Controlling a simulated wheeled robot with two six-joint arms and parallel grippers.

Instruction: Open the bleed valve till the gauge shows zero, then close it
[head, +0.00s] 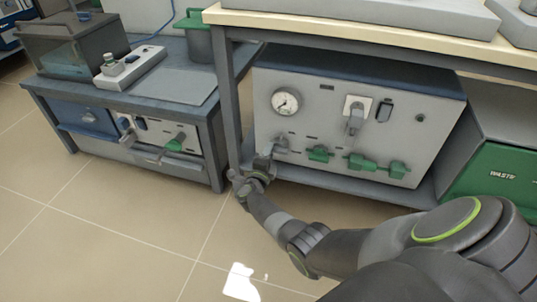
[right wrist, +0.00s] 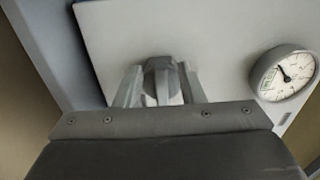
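The grey instrument panel (head: 330,108) stands on the low shelf under the bench. Its round white gauge (head: 285,101) is at the panel's upper left and also shows at the right of the right wrist view (right wrist: 284,74); its dial is too small to read surely. A grey valve knob (right wrist: 162,80) sits below the gauge at the panel's lower left. My right gripper (head: 266,158) is at this knob, with one finger on each side of it in the right wrist view. I cannot tell whether the fingers press on it. My left gripper is out of view.
Green valve handles (head: 319,154) line the panel's lower edge to the right of the knob. A grey lever (head: 355,118) sits above them. A bench leg (head: 229,110) stands close left of the gripper. The floor in front is clear.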

